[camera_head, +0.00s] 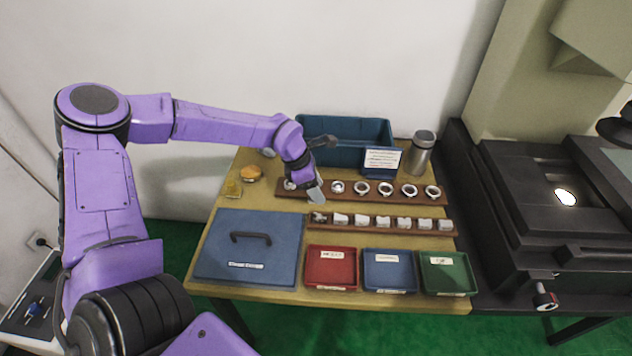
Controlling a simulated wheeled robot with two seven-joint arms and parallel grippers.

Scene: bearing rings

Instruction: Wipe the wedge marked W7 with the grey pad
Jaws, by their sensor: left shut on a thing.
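My left gripper (312,184) reaches in from the left and is shut on a small grey piece, which looks like the grey pad (317,195). It is over the left part of the two wooden racks. The front rack (350,228) holds a row of several small whitish pieces, which look like the wedges (383,222). Their markings are too small to read, so I cannot tell which is W7. The pad is close to the leftmost piece (319,217); I cannot tell whether they touch. My right gripper is out of view.
The rear rack (395,201) holds several metal rings. A blue lidded box (215,250), red (331,282), blue (389,285) and green trays (445,288) stand in front. A teal bin (345,130), sign (382,160) and metal flask (421,150) stand behind. Dark machinery is at right.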

